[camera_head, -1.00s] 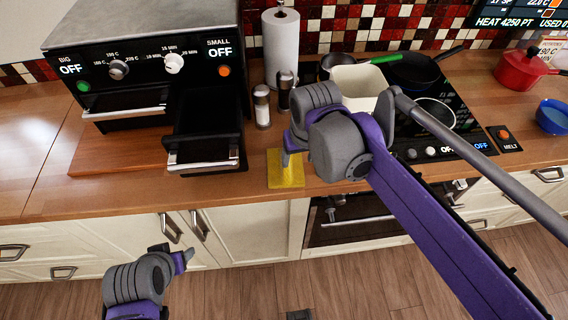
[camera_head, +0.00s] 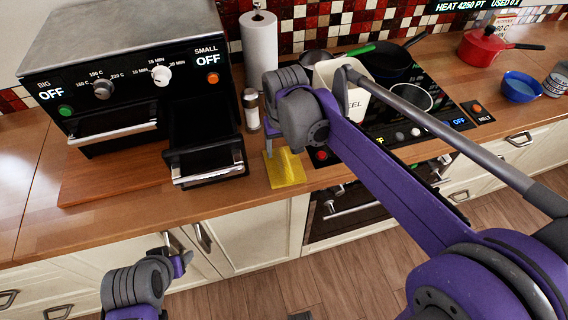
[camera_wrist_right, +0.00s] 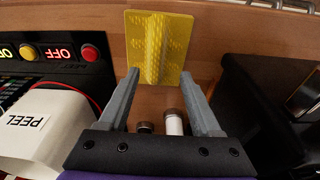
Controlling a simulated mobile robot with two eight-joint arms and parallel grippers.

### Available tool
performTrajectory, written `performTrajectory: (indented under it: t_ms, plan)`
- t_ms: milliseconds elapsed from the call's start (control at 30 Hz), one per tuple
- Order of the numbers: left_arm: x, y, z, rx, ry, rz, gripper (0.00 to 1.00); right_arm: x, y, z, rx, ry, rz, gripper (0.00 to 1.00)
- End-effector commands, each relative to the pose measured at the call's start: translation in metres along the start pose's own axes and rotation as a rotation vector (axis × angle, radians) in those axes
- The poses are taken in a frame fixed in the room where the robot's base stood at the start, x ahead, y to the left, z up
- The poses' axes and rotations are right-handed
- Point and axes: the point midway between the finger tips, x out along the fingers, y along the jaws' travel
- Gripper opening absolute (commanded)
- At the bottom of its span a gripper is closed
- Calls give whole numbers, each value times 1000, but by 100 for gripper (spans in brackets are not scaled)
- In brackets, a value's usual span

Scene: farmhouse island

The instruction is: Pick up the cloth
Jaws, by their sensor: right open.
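The yellow cloth (camera_head: 286,170) lies on the wooden counter near its front edge, with a raised fold along its middle. In the right wrist view the cloth (camera_wrist_right: 172,62) is just beyond the fingertips, with its fold roughly in line with the gap between them. My right gripper (camera_wrist_right: 160,84) is open and empty. In the head view my right gripper (camera_head: 269,146) is above and behind the cloth, its fingers mostly hidden by its own wrist. My left gripper (camera_head: 181,262) is low in front of the cabinets, away from the cloth; its jaws are too small to read.
A toaster oven (camera_head: 130,60) with an open drawer (camera_head: 207,162) stands left of the cloth. Shakers (camera_head: 251,110) and a paper towel roll (camera_head: 259,50) are behind. A white PEEL container (camera_head: 352,100) and the stove (camera_head: 425,120) are on the right.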

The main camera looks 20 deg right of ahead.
Motion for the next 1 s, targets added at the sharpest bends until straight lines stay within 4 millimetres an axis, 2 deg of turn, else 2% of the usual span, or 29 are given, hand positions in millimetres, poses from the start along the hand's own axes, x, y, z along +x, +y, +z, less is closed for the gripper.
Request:
performTrajectory:
  t_ms: [167,400,700,767,1000]
  plan:
    - [0,0,0,0,0,0,62,15,3,0,1,0,0,65]
    - [0,0,0,0,0,0,62,49,8,0,0,0,0,65]
    - [0,0,0,0,0,0,62,56,8,0,0,0,0,65]
    - [0,0,0,0,0,0,62,55,8,0,0,0,0,58]
    - [0,0,0,0,0,0,62,55,8,0,0,0,0,15]
